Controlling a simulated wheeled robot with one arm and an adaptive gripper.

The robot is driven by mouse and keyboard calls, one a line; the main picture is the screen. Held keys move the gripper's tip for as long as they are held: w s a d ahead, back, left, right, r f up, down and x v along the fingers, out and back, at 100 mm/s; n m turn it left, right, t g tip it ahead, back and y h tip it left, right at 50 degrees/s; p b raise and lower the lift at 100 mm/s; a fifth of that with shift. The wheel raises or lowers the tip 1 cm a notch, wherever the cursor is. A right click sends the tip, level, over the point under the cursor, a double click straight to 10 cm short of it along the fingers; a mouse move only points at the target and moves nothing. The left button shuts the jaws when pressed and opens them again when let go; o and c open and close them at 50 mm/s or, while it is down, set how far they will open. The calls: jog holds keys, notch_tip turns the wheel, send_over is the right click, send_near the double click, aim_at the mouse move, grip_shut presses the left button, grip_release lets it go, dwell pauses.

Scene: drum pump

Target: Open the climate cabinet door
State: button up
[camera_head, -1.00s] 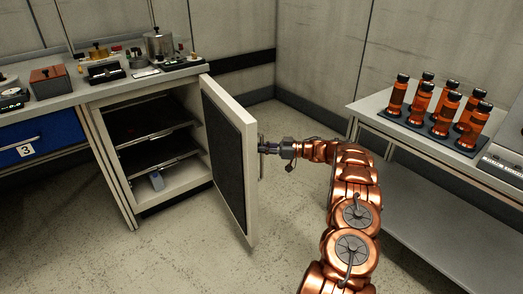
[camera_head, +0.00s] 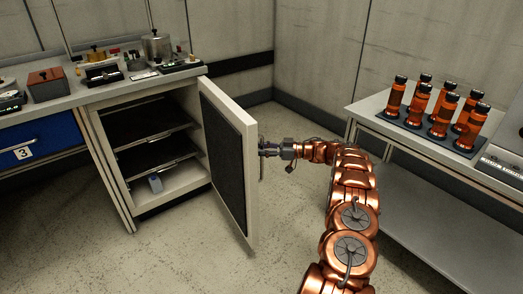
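The climate cabinet (camera_head: 124,197) stands under the bench at the left, with its interior and shelves showing. Its door (camera_head: 228,165) is swung wide open, hinged on the cabinet's right side, with a dark inner panel facing left. The door handle (camera_head: 261,173) is a thin upright bar on the outer face, to the right. My gripper (camera_head: 266,150) is at this handle, reaching in from the right. The fingers are small and partly merged with the handle, so I cannot tell whether they are closed on it.
A blue drawer (camera_head: 40,138) is at the left. A side table (camera_head: 367,110) with several orange bottles (camera_head: 420,101) stands at the right. The floor before the door is clear.

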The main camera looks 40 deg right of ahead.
jog(key=shift+d, duration=0.1)
jog(key=v, duration=1.1)
jog(key=shift+s+d, duration=0.2)
jog(key=shift+s, duration=0.1)
